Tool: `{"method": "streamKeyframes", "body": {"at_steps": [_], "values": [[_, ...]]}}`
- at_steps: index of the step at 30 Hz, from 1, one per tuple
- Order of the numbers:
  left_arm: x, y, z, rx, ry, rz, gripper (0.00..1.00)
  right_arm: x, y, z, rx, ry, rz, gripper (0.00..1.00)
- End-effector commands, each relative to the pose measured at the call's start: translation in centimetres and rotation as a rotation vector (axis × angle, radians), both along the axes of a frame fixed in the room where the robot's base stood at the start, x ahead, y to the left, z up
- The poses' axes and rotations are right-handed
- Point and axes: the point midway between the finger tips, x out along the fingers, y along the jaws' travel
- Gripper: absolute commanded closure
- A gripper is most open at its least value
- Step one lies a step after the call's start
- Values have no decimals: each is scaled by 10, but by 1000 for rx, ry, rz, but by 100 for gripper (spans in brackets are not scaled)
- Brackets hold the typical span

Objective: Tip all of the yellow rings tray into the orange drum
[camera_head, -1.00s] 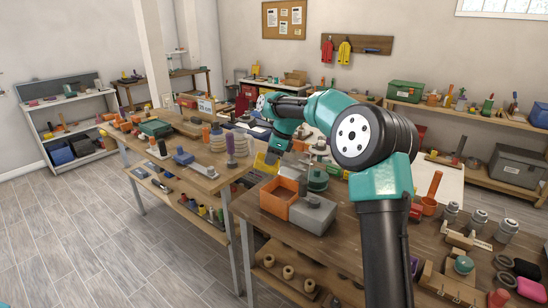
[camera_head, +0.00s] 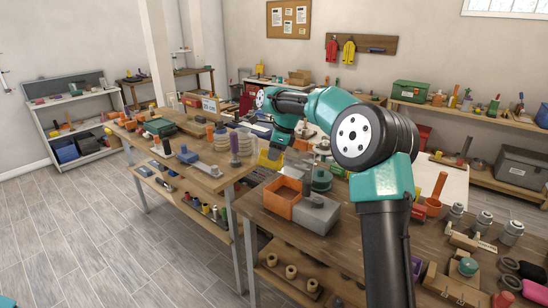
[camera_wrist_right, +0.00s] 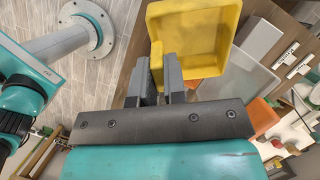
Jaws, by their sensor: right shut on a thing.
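The yellow tray (camera_head: 269,160) hangs in my right gripper (camera_head: 277,150), above the bench and just behind the orange square container. In the right wrist view, the right gripper (camera_wrist_right: 157,72) is shut on an edge of the yellow tray (camera_wrist_right: 228,30). The tray's visible inside shows bare yellow, with no rings seen in it. The open orange container (camera_head: 280,205) stands on the bench, in front of and below the tray. My left gripper is not in view.
A grey box (camera_head: 315,214) stands right beside the orange container. A green round pot (camera_head: 321,180) is close behind it. The left bench (camera_head: 218,183) carries many small parts, including a purple-topped post. Clear floor (camera_head: 80,240) lies at the lower left.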

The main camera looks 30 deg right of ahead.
Motion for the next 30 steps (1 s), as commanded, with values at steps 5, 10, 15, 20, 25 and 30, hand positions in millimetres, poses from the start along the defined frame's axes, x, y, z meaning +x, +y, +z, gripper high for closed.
{"method": "streamKeyframes", "body": {"at_steps": [5,10,15,20,25,30], "values": [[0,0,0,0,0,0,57,0,0,12,0,-2,0,100],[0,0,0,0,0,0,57,0,0,22,0,-2,-1,100],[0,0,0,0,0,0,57,0,0,33,0,-1,0,100],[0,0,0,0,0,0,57,0,0,43,0,-1,0,100],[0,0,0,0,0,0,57,0,0,52,0,-1,0,100],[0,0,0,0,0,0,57,0,0,53,0,0,0,100]]}}
